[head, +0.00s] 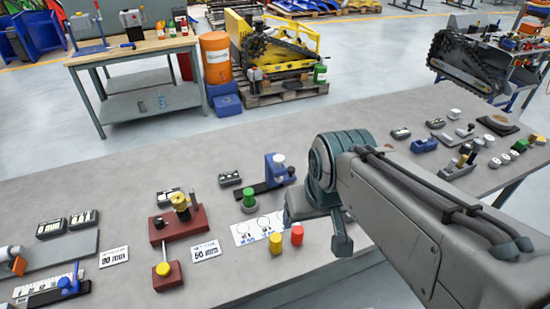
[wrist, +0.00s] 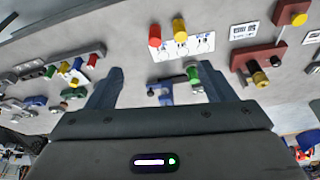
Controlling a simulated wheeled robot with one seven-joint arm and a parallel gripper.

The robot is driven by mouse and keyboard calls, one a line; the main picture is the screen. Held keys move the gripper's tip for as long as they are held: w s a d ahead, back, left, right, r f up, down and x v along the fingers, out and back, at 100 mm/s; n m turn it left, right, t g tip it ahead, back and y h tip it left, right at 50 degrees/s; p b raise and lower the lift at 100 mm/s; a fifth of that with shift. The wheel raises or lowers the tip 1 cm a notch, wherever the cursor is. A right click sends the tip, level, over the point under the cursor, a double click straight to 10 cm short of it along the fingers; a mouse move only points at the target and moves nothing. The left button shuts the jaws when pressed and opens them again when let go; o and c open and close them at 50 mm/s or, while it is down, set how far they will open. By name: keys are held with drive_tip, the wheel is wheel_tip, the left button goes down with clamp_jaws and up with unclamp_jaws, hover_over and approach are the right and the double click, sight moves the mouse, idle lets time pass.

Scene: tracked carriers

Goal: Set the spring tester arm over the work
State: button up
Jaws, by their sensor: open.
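A small fixture with a blue upright and white knob (head: 276,170) stands on a black base behind a printed card (head: 246,231). A green-capped piece (head: 249,198) stands at the base's left end. I cannot tell for sure that this is the spring tester. In the wrist view the blue part (wrist: 166,93) and green piece (wrist: 193,74) lie in the gap between my fingers, apart from them. My gripper (wrist: 162,68) is open and empty above the bench; in the head view my arm partly hides it.
A yellow cylinder (head: 275,243) and a red cylinder (head: 297,235) stand at the card's front edge. A dark red fixture (head: 166,231) with brass parts stands left, between number labels. Several small devices (head: 425,145) sit at right. Bare bench (head: 330,120) lies behind the blue fixture.

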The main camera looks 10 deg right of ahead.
drive_tip(key=c, duration=0.4)
drive_tip(key=shift+w, duration=0.3)
drive_tip(key=shift+c, duration=1.1)
drive_tip(key=m+g+y+b, duration=0.1)
drive_tip(key=m+y+b, duration=0.5)
drive_tip(key=m, duration=1.9)
hover_over(291, 169)
drive_tip(key=s+d+b, duration=0.2)
drive_tip(key=s+d, duration=0.1)
drive_tip(key=d, duration=0.2)
wheel_tip(291, 169, down, 9)
drive_tip(key=h, duration=0.2)
drive_tip(key=p+x, duration=0.1)
drive_tip(key=x, duration=1.2)
